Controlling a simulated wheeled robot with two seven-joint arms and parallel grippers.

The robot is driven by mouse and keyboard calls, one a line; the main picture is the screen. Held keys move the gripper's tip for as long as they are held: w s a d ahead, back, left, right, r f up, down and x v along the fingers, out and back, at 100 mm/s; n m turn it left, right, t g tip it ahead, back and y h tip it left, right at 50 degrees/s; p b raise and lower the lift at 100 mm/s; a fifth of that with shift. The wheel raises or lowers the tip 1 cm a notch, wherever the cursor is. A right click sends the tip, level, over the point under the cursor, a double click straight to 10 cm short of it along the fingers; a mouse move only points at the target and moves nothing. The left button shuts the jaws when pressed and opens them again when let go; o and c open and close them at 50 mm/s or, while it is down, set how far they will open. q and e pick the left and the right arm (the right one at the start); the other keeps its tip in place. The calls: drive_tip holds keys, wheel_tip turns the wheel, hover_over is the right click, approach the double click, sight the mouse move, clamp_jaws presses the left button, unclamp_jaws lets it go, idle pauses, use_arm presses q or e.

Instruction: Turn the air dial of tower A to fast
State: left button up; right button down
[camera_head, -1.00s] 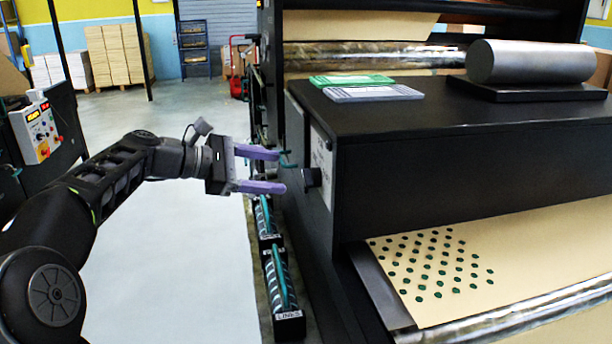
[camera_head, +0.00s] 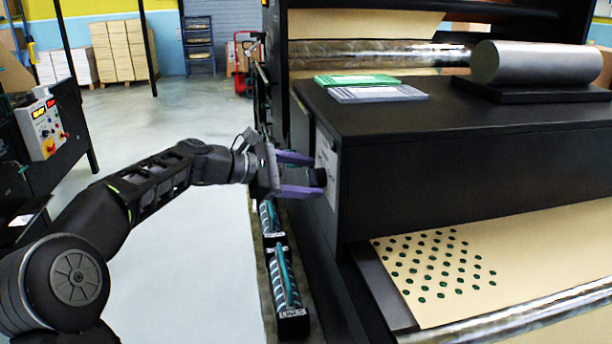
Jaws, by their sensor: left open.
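A small black dial (camera_head: 319,177) sticks out from a white label plate (camera_head: 327,160) on the left side of the big black machine housing (camera_head: 450,185). The plate's writing cannot be read from here. My left gripper (camera_head: 314,175) reaches in from the left with its two purple fingers open. The fingertips are at the dial, one on the far side and one on the near side. I cannot tell whether they touch it. My right gripper is not in view.
Printed kraft paper (camera_head: 450,270) runs below the housing over a shiny roller. A green pad (camera_head: 357,80), a grey pad (camera_head: 378,94) and a metal cylinder (camera_head: 535,62) lie on top. A control panel (camera_head: 45,127) stands at the left.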

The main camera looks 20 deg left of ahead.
use_arm(q)
drive_tip(key=shift+c, duration=0.2)
